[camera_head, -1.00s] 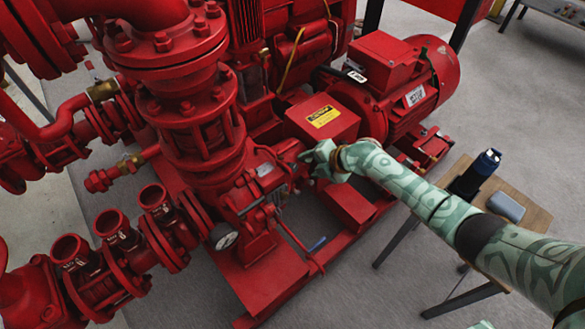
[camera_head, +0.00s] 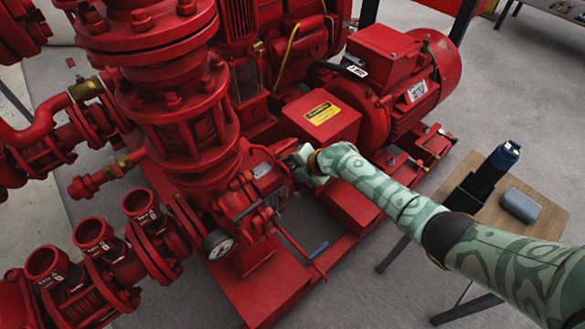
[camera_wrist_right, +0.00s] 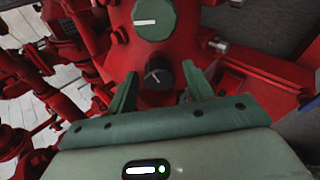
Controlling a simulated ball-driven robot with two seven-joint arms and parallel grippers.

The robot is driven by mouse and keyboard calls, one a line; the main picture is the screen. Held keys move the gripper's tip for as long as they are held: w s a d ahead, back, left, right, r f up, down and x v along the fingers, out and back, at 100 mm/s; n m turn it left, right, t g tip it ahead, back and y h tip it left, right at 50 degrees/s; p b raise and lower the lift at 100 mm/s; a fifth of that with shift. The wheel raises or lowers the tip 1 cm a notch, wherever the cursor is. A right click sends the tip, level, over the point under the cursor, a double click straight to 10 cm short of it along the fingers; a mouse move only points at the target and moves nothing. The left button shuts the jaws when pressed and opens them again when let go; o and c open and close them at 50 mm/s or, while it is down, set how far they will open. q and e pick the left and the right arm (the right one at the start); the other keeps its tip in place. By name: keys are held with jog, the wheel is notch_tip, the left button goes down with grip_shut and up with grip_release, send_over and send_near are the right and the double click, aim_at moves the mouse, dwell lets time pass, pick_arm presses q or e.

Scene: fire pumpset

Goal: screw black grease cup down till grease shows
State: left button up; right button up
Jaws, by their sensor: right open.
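The black grease cup (camera_wrist_right: 158,73) is a round black knob with a short white line, on the red pump housing in the right wrist view. A larger green round cap (camera_wrist_right: 154,18) with a white bar sits above it. My right gripper (camera_wrist_right: 160,84) is open, its two green fingers on either side of the black cup and slightly below it. I cannot tell whether they touch it. In the head view my right gripper (camera_head: 302,165) is at the pump's side, and it hides the cup. No grease can be made out. My left gripper is not in view.
The red pump set fills the left and middle of the head view, with a pressure gauge (camera_head: 217,243) below the gripper. A red motor (camera_head: 405,85) stands behind.

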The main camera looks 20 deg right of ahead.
jog(key=c, duration=1)
jog(key=shift+m, duration=0.3)
